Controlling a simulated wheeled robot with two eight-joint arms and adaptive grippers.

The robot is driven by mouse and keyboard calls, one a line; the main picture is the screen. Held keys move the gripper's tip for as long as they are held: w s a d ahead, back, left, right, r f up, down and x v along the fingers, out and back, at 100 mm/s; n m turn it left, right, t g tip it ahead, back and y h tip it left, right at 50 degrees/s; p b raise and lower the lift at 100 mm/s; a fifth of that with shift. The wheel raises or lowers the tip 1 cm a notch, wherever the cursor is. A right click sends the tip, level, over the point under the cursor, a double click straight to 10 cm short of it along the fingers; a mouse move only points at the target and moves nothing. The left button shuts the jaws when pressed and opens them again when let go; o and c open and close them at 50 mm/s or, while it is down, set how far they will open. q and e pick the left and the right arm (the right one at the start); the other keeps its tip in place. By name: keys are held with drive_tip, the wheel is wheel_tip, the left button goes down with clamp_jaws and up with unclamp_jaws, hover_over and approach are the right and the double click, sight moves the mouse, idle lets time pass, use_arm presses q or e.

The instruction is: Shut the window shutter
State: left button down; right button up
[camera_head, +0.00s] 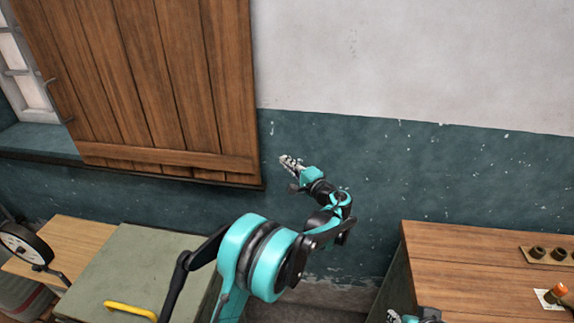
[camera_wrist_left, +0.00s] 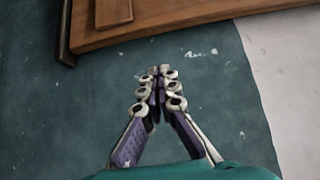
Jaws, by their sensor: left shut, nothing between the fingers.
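The wooden plank shutter (camera_head: 150,85) hangs at the upper left in the head view, with a thin metal handle (camera_head: 60,98) by its left edge. Part of the window (camera_head: 22,75) shows uncovered to its left. My left gripper (camera_head: 285,160) is shut and empty, just right of the shutter's lower right corner and apart from it. In the left wrist view the closed fingertips (camera_wrist_left: 158,72) point toward the teal wall, with the shutter's edge (camera_wrist_left: 150,28) beyond them. My right gripper (camera_head: 393,316) barely shows at the bottom edge; its jaws are unclear.
A teal sill (camera_head: 40,140) runs under the window. A green-grey board (camera_head: 130,265) with a yellow handle (camera_head: 130,311) and a dial (camera_head: 25,243) are at lower left. A wooden cabinet (camera_head: 470,255) stands at lower right. The wall right of the shutter is clear.

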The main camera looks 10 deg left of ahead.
sight(259, 148)
use_arm(q)
drive_tip(key=x, duration=0.6)
drive_tip(key=shift+f+b, duration=0.1)
drive_tip(key=shift+b, duration=0.3)
drive_tip(key=a, duration=0.3)
drive_tip(key=shift+a+b, duration=0.15)
drive_tip(key=shift+b, duration=0.2)
drive_tip(key=shift+a, duration=0.4)
drive_tip(key=shift+s+a, duration=0.1)
drive_tip(key=shift+a, duration=0.05)
